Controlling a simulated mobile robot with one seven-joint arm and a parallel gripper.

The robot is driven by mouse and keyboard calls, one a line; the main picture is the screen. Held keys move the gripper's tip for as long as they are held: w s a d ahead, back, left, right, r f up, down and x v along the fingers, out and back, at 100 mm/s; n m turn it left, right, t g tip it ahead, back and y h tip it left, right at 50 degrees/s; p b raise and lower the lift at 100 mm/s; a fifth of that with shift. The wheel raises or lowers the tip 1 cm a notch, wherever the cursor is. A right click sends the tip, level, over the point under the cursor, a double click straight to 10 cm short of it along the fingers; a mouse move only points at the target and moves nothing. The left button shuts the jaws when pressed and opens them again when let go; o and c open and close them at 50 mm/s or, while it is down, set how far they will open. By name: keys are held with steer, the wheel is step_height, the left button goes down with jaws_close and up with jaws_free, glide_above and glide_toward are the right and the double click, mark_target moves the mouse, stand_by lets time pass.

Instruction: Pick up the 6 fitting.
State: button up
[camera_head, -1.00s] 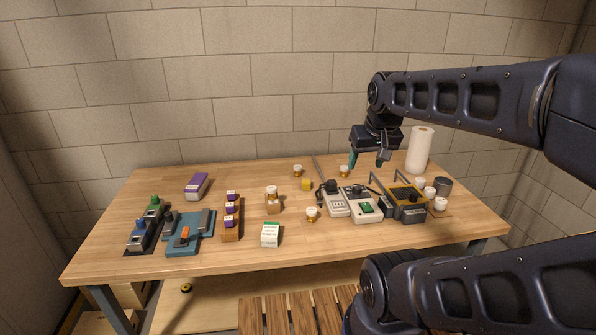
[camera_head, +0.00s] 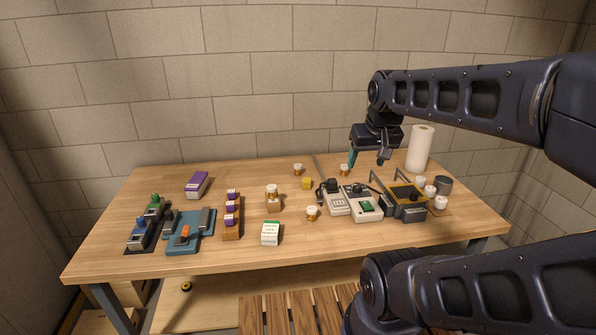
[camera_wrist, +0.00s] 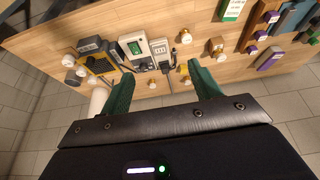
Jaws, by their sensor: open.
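Several small fittings with white caps and brass-coloured bodies are on the table: one at the back (camera_head: 297,169), one near my gripper (camera_head: 344,170), one at the front (camera_head: 312,213), and one on a wooden block (camera_head: 271,192). More white-capped pieces (camera_head: 430,191) stand at the right. Their numbers are too small to read, so I cannot tell which is 6. My gripper (camera_head: 368,160) is open and empty, above the back right of the table. In the wrist view, its green fingers (camera_wrist: 160,77) are apart, with a fitting (camera_wrist: 152,85) visible between them.
A grey meter (camera_head: 336,198), a white device (camera_head: 362,203) and a yellow-black unit (camera_head: 405,203) crowd the right, with a paper roll (camera_head: 420,149) behind. A yellow block (camera_head: 307,183), green-white box (camera_head: 270,233), wooden rack (camera_head: 231,219) and blue fixture (camera_head: 190,232) stand further left.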

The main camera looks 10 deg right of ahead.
steer(key=w+a+r+n+g, duration=0.1)
steer(key=w+r+n, duration=0.15)
steer(key=w, duration=0.45)
steer(key=w+r+n, duration=0.1)
steer(key=w+n, duration=0.2)
steer(key=w, duration=0.4)
steer(key=n+g+h, duration=0.1)
steer(key=n+g, duration=0.2)
steer(key=n, duration=1.2)
glide_above(298, 165)
steer(key=a, duration=0.1)
steer(key=f, duration=1.6)
steer(key=s+f, duration=0.1)
steer(key=f, duration=0.8)
steer(key=shift+a+f, duration=0.1)
steer(key=shift+a, duration=0.05)
steer(key=f, duration=0.5)
steer(key=shift+w+d+f, duration=0.15)
steer(key=shift+d, duration=0.15)
steer(key=shift+w+d+f, duration=0.1)
steer(key=shift+f, duration=0.75)
steer(key=shift+w+d+f, duration=0.15)
steer(key=shift+f, duration=0.7)
steer(key=shift+w+d+f, duration=0.1)
steer(key=shift+f, duration=0.75)
steer(key=c, duration=1.1)
